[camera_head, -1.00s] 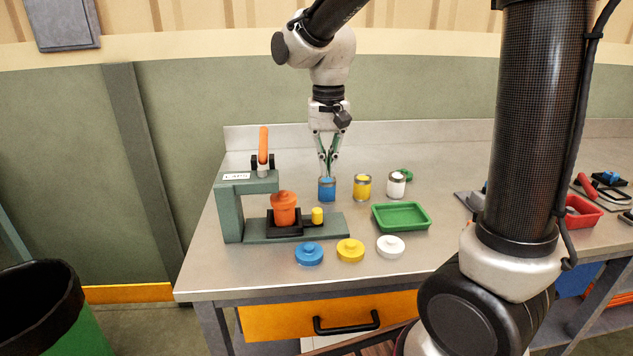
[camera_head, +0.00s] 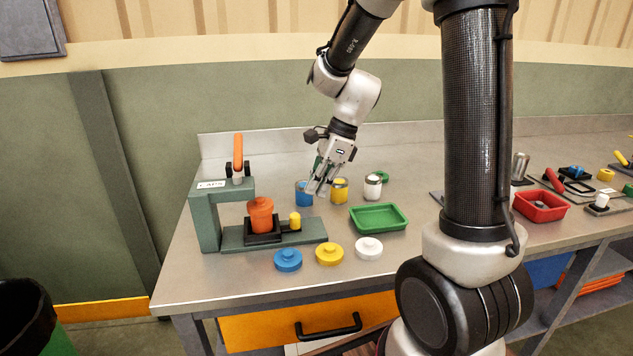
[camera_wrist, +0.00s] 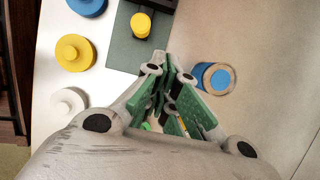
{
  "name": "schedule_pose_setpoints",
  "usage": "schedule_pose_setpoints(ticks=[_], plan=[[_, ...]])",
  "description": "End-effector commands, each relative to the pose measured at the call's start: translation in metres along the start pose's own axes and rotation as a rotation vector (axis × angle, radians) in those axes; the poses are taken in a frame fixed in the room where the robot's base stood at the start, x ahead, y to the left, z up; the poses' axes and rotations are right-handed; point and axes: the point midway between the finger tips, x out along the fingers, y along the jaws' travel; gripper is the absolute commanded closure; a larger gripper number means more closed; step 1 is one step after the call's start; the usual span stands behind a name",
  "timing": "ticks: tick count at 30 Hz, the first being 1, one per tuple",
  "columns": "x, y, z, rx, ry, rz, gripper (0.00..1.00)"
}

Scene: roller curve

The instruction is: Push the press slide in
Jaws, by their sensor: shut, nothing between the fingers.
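The green press (camera_head: 207,218) stands at the left of the bench, with an orange lever (camera_head: 238,152) on top. Its black slide (camera_head: 262,238) sits on the green base plate and carries an orange lidded pot (camera_head: 260,214). A yellow knob (camera_head: 295,221) is at the slide's right end; it also shows at the top of the wrist view (camera_wrist: 141,25). My gripper (camera_head: 318,190) is shut and empty, tilted down, right of and behind the knob, apart from it. In the head view it overlaps part of the blue can (camera_head: 302,198).
The yellow can (camera_head: 339,192) and white can (camera_head: 373,188) stand right of the blue can. Blue (camera_head: 288,260), yellow (camera_head: 329,254) and white (camera_head: 368,248) lids lie in front. A green tray (camera_head: 378,218) lies to the right. The bench front-left corner is clear.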

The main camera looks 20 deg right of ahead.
Motion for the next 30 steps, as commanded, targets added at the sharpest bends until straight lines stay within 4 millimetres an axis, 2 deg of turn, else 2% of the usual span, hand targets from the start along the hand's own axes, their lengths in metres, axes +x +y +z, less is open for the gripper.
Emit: schedule_pose_setpoints(ticks=[3, 8, 9, 13, 18, 30], plan=[[0.028, 0.001, 0.0, -0.001, 0.001, 0.006, 1.0], [0.061, 0.001, 0.0, -0.001, 0.002, 0.004, 1.0], [0.065, 0.001, 0.005, -0.004, 0.001, 0.003, 1.0], [0.071, 0.001, 0.024, -0.006, 0.001, 0.001, 1.0], [0.075, 0.0, 0.035, -0.004, 0.001, 0.0, 1.0], [0.076, 0.0, 0.039, -0.003, 0.001, 0.0, 1.0]])
